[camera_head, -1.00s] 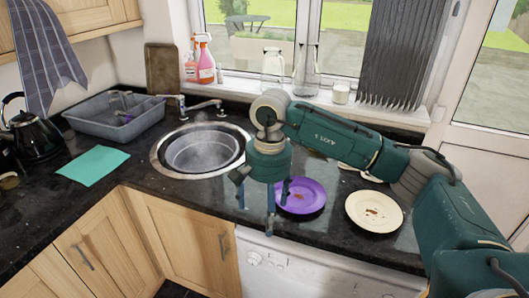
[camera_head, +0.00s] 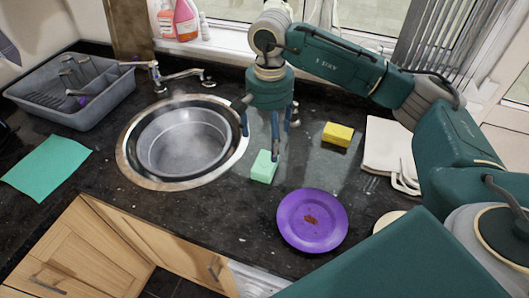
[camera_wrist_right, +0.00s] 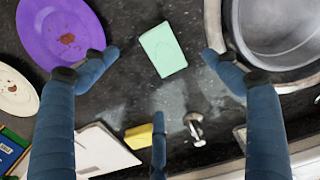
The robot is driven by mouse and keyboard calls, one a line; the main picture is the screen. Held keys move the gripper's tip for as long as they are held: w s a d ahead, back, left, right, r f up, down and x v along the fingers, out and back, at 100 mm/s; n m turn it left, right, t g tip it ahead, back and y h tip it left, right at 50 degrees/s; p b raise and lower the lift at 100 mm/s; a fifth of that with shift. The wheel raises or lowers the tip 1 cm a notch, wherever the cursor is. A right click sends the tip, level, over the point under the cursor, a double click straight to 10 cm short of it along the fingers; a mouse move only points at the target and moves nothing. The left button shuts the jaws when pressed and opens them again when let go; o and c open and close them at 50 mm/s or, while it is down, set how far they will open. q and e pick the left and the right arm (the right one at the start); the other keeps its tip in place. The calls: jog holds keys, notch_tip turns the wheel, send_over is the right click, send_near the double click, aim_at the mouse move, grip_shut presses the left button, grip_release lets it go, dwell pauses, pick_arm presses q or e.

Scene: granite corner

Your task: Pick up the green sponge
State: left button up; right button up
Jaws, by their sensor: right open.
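The green sponge (camera_head: 263,168) lies on the dark granite worktop between the sink and the purple plate. In the right wrist view the sponge (camera_wrist_right: 163,50) lies between the spread fingertips. My right gripper (camera_head: 267,138) is open and empty, pointing down above the worktop close to the sponge. One finger slightly overlaps the sponge's top edge in the head view; I cannot tell whether it touches. The fingers also show in the right wrist view (camera_wrist_right: 160,73). My left gripper is not in view.
The metal sink (camera_head: 185,140) is left of the sponge, and the stained purple plate (camera_head: 312,221) is at its lower right. A yellow sponge (camera_head: 338,135) and a folded cloth (camera_head: 390,150) lie further right. A grey dish rack (camera_head: 70,95) and a green cloth (camera_head: 47,167) are at the left.

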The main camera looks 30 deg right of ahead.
aim_at(269, 163)
jog(key=f, duration=0.2)
jog(key=f+p, duration=0.1)
jog(key=shift+s+f, duration=0.35)
jog(key=shift+s, duration=0.05)
jog(key=shift+f, duration=0.3)
jog(key=f+p, duration=0.2)
jog(key=f, duration=0.1)
jog(key=f+p, duration=0.1)
jog(key=f, duration=0.1)
jog(key=shift+w+d, duration=0.15)
jog(key=shift+w, duration=0.1)
jog(key=shift+f, duration=0.2)
jog(key=shift+c, duration=1.3)
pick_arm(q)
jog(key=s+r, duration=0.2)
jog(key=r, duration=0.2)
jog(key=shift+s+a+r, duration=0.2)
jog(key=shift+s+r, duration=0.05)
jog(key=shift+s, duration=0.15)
pick_arm(e)
jog(key=c, duration=0.8)
